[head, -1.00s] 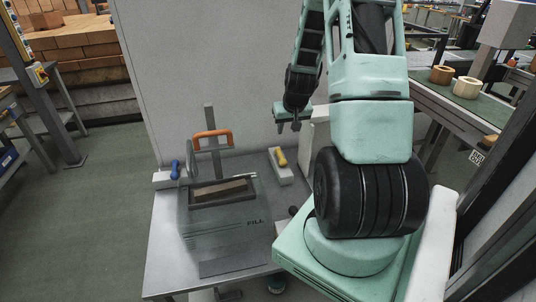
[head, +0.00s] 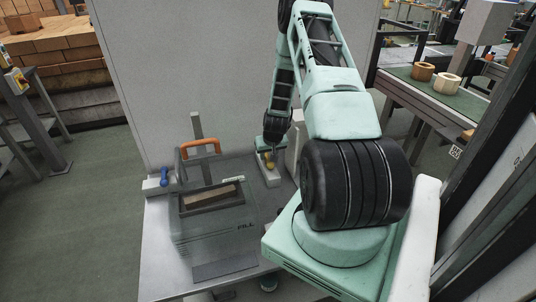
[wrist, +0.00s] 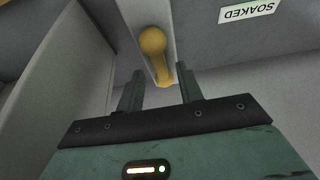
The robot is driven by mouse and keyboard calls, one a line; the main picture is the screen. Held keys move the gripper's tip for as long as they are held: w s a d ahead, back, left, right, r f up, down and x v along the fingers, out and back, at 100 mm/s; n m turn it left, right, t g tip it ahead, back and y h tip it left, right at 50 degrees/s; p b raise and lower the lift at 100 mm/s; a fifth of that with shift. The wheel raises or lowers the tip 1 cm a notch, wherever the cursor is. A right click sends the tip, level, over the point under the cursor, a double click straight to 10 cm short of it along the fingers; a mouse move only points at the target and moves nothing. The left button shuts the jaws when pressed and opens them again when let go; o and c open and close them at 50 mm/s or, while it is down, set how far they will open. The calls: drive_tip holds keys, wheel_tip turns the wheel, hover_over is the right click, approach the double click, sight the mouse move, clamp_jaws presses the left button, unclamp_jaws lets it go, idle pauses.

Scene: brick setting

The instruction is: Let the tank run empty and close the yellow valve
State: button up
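The tank (head: 213,240) is a see-through grey box marked FILL on the bench, with a brick (head: 212,197) showing inside a dark frame; I cannot make out its water level. The yellow valve (head: 267,163) is a small lever on a pale block right of the tank, partly hidden by my gripper (head: 271,144). In the wrist view the yellow lever (wrist: 153,44) lies just ahead of my gripper (wrist: 160,74), its narrow end pointing toward the gap between the fingers. The fingers are apart with nothing clamped. The blue valve (head: 164,177) stands left of the tank.
An orange handle (head: 200,147) rises above the tank on a grey post. A grey wall panel (head: 180,70) stands behind the bench (head: 160,250). A SOAKED label (wrist: 248,11) shows in the wrist view. A conveyor (head: 440,92) with wooden pieces is at right.

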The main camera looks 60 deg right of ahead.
drive_tip(key=shift+x, duration=1.05)
clamp_jaws()
drive_tip(key=shift+w+f+m+b, duration=0.15)
drive_tip(key=shift+m+b, duration=0.25)
drive_tip(key=shift+b, duration=0.3)
drive_tip(key=shift+m+h, duration=0.3)
drive_tip(key=shift+r, duration=0.2)
unclamp_jaws()
